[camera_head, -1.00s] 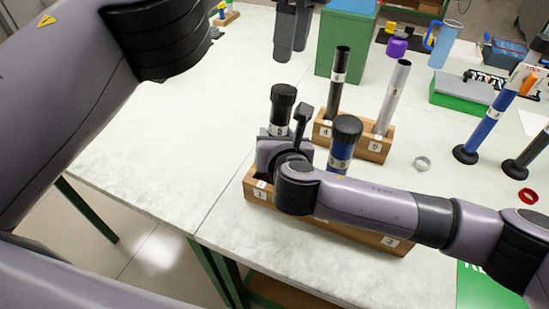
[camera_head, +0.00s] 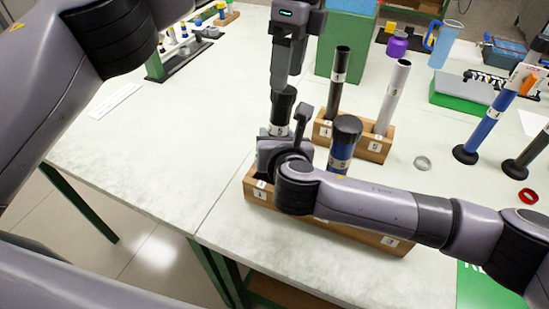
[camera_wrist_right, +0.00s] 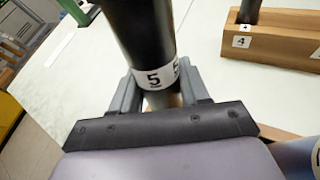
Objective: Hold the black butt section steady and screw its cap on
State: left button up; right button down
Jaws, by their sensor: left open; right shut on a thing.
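The black butt section (camera_head: 279,130) carries a label 5 and stands upright at the left end of the front wooden rack; its label shows large in the right wrist view (camera_wrist_right: 153,76). A wider black cap (camera_head: 283,100) sits at its top; I cannot tell how tightly. My right gripper (camera_wrist_right: 158,90) is shut on the section low down, one finger on each side of the label. My left gripper (camera_head: 287,88) is open and points down right at the cap, its fingers overlapping the cap's top in the head view. Whether they touch it is unclear.
The front rack (camera_head: 330,229) also holds a blue tube with a black cap (camera_head: 346,133). Behind it, a second rack (camera_head: 366,143) holds a black tube (camera_head: 336,85) and a grey tube (camera_head: 394,95).

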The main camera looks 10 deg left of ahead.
pick_arm(q)
jog(key=shift+x, duration=1.75)
